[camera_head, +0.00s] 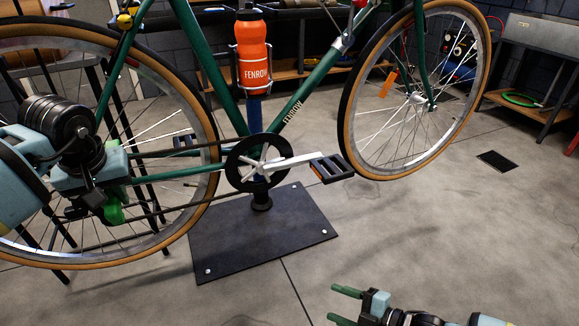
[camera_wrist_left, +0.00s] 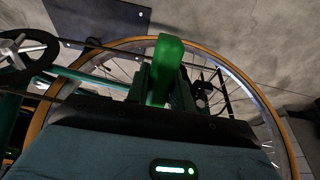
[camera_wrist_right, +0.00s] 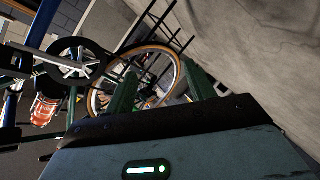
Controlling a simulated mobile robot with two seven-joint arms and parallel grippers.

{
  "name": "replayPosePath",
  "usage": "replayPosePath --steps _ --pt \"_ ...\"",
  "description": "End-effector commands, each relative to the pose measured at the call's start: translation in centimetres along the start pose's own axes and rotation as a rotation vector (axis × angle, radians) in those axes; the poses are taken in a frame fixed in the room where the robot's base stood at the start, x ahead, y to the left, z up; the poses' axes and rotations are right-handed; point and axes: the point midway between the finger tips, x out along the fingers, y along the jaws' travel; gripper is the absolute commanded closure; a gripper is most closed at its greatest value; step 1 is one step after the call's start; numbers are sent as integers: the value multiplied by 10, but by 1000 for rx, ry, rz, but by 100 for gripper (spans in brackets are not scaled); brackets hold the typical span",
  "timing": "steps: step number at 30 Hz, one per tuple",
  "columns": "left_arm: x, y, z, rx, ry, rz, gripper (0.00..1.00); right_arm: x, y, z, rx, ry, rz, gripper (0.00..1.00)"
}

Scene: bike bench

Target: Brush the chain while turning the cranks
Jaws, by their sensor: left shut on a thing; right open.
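The green bike stands on a post, with its chainring (camera_head: 232,172) in the middle of the head view. A silver crank arm (camera_head: 290,160) points right to a black pedal (camera_head: 332,168). The chain (camera_head: 150,215) runs from the chainring left towards the rear wheel; its rear part is hidden behind my left gripper. My left gripper (camera_head: 112,198) is at the rear wheel, shut on a green brush handle (camera_wrist_left: 168,65). The bristles are hidden, so I cannot tell whether they touch the chain. My right gripper (camera_head: 340,304) is open and empty, low and apart from the pedal.
A black base plate (camera_head: 265,245) with bolts lies under the post. An orange bottle (camera_head: 252,55) sits on the frame. The rear wheel (camera_head: 205,100) is close around my left gripper. Shelves and a bench (camera_head: 540,75) stand behind.

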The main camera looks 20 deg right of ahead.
Motion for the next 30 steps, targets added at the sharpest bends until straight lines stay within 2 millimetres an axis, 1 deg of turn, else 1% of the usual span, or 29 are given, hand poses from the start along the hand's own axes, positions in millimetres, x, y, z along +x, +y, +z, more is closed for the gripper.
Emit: replayPosePath --steps 1,5,6,7,12,15,18,21,24,30 --pt "0 0 0 0 0 0 100 4 24 8 -57 4 25 45" --pt "0 0 0 0 1 0 100 9 80 25 -195 12 89 45" --pt "0 0 0 0 0 0 100 10 99 30 -236 12 110 45" --pt "0 0 0 0 0 0 100 9 113 34 -268 11 126 45" --pt "0 0 0 0 0 0 100 2 189 51 -433 -5 219 45" --pt "0 0 0 0 0 0 100 -5 224 58 -506 -19 263 45" --pt "0 0 0 0 0 0 100 -11 249 62 -558 -30 295 45" --pt "0 0 0 0 0 0 100 -15 264 64 -588 -37 314 45" --pt "0 0 0 0 0 0 100 -17 269 65 -600 -41 323 45" --pt "0 0 0 0 0 0 100 -16 271 65 -601 -41 325 45"
